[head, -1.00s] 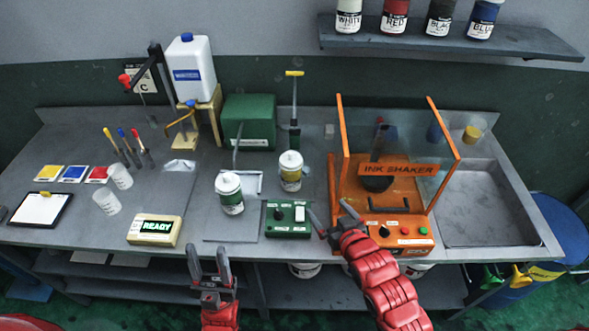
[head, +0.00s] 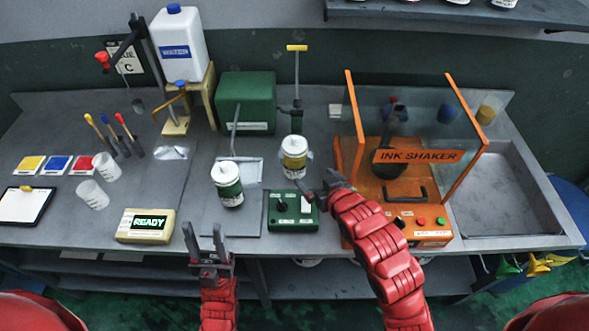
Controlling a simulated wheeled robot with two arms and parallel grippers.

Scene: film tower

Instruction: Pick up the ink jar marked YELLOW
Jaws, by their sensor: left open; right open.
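The ink jar with a yellow band (head: 294,160) stands upright on the bench, behind the green control box. It has a white lid, and its lettering is too small to read. My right gripper (head: 316,186) is open and empty, just in front and to the right of this jar, near the control box's right back corner. I see no contact with the jar. My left gripper (head: 207,241) is open and empty at the bench's front edge, in front of the green-banded jar.
A jar with a green band (head: 228,187) stands left of the green control box (head: 292,211). The orange ink shaker (head: 417,157) with clear panels is close on the right. A READY display (head: 147,226), clear cups (head: 107,167) and a white jug (head: 180,45) are left.

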